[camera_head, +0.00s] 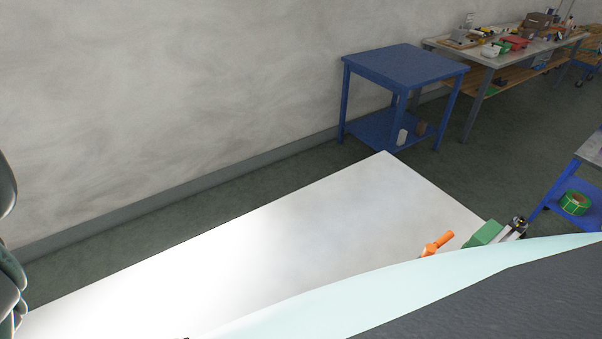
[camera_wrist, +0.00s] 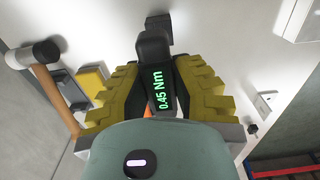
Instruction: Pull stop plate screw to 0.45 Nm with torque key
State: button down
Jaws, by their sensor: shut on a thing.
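In the wrist view my gripper (camera_wrist: 157,72) has its yellow ridged fingers closed around a dark torque key (camera_wrist: 161,98). The key's display reads 0.45 Nm in green. The key's far end points toward a white surface, and I cannot tell whether it touches anything. The stop plate and its screw cannot be made out in either view. In the head view an orange-handled item (camera_head: 437,244) and a green and grey device (camera_head: 492,233) show at the right end of the white tabletop (camera_head: 290,240). My gripper is not visible there.
In the wrist view a hammer (camera_wrist: 50,85) with a wooden handle and a yellow block (camera_wrist: 92,78) lie left of the gripper. A blue table (camera_head: 405,65), a cluttered workbench (camera_head: 470,52) and a green roll (camera_head: 574,203) on a blue shelf stand beyond the tabletop.

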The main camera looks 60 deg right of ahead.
jog(key=shift+f+b, duration=1.1)
jog(key=shift+f, duration=0.3)
jog(key=c, duration=0.8)
grip_release()
jog(key=shift+c, duration=0.2)
jog(key=shift+r, duration=0.2)
jog(key=shift+w+d+r, duration=0.1)
jog(key=shift+r, duration=5.8)
